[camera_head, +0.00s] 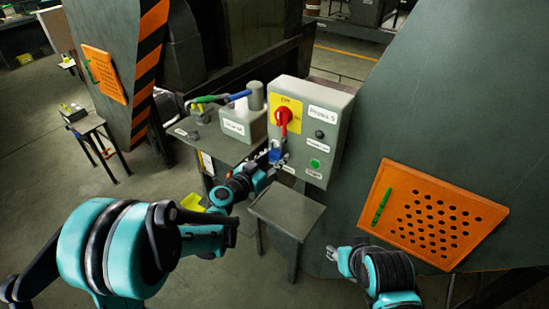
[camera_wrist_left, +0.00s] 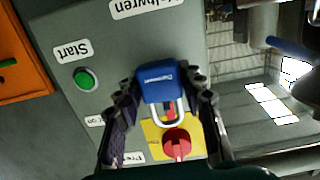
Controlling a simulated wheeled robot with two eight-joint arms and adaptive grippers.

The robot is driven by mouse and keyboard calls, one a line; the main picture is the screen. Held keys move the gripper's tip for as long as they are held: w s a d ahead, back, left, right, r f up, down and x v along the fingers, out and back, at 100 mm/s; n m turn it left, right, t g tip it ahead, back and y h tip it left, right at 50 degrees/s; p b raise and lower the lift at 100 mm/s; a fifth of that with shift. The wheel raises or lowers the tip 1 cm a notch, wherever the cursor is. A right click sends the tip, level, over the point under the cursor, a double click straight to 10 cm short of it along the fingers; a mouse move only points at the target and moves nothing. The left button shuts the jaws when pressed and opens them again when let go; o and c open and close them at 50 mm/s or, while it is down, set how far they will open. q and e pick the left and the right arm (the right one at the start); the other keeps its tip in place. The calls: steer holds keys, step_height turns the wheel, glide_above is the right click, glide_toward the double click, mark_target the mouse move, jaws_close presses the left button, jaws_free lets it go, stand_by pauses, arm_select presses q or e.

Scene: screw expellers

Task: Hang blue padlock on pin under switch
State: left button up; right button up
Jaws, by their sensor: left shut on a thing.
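The blue padlock (camera_head: 275,156) is at the front of the grey control box (camera_head: 332,113), below the red switch (camera_head: 284,118) on its yellow plate. In the left wrist view the padlock (camera_wrist_left: 161,82) sits between the two fingers of my left gripper (camera_wrist_left: 163,98), which is shut on its body. Its silver shackle points toward the red switch (camera_wrist_left: 176,144). The pin cannot be made out, and I cannot tell whether the shackle is around it. My right gripper (camera_head: 341,258) is low, right of the small table, apart from the box; its opening is unclear.
The box also carries a green start button (camera_head: 315,163). A small grey table (camera_head: 287,210) stands below it. A large slanted machine wall with an orange vented panel (camera_head: 433,215) is at the right. A darker bench (camera_head: 205,140) is left of the box.

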arm_select(q)
steer(key=shift+x, duration=1.25)
steer(key=shift+w+r, duration=0.1)
steer(key=shift+r, duration=0.1)
steer(key=shift+d+f+b, duration=0.1)
steer(key=shift+f+b, duration=0.55)
steer(key=shift+b, duration=0.3)
steer(key=o, duration=1.2)
steer(key=shift+d, duration=0.1)
steer(key=shift+c, duration=0.2)
steer(key=shift+w+d+f, duration=0.1)
steer(key=shift+w+f, duration=0.05)
steer(key=shift+w, duration=0.05)
